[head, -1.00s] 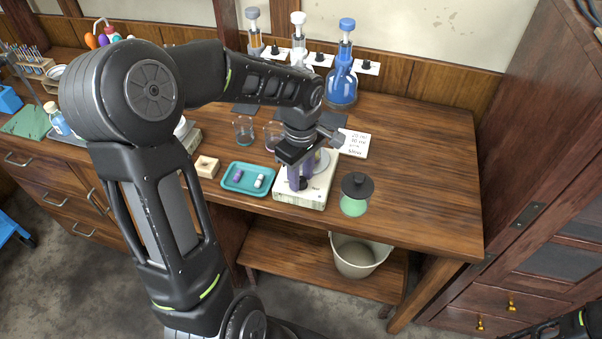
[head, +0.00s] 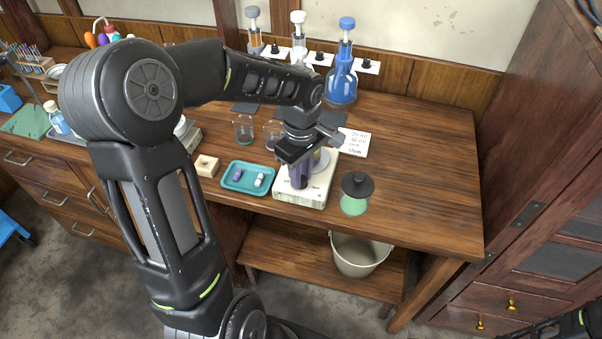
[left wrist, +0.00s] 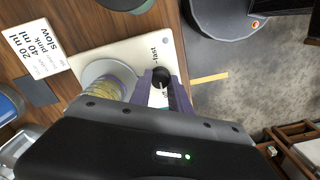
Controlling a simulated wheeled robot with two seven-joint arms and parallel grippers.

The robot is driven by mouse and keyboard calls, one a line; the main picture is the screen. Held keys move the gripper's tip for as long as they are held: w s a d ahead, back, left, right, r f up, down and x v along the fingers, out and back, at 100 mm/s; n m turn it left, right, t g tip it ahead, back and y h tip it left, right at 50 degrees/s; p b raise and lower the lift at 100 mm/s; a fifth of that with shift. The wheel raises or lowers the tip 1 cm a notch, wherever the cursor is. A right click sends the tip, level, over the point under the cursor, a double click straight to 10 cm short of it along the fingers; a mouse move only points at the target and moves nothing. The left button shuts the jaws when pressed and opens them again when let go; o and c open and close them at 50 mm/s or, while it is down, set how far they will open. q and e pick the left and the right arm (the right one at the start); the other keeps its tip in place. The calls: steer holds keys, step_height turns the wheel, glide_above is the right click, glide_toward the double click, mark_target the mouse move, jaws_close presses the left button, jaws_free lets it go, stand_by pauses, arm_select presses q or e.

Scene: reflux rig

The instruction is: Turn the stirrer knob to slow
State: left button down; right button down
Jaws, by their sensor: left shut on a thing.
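The stirrer (head: 318,196) is a cream, flat box near the front edge of the bench, with a pale round plate (left wrist: 107,70) on top. Its black knob (left wrist: 160,76) sits near the front corner, with the word "fast" printed beside it in the left wrist view. My left gripper (head: 300,182) points down over the stirrer. Its purple fingers (left wrist: 160,92) are shut on the knob, one on each side. In the head view the fingers mostly hide the knob. The knob's exact setting is hard to read. Only a dark piece of my right arm shows at the bottom right corner.
A white card (head: 354,144) reading "slow" lies behind the stirrer. A lidded jar of green stuff (head: 354,204) stands close on the right. A teal tray (head: 233,186) with small vials is on the left. Beakers (head: 243,134) stand behind. The bench's right side is clear.

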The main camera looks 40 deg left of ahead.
arm_select(q)
steer(key=shift+m, duration=0.3)
steer(key=m+b, duration=0.1)
steer(key=m, duration=0.2)
steer(key=m+b, duration=0.1)
steer(key=m, duration=0.8)
steer(key=shift+m, duration=0.3)
steer(key=m, duration=0.4)
steer(key=shift+r, duration=0.1)
steer(key=shift+m, duration=0.3)
steer(key=c, duration=1.5)
jaws_free()
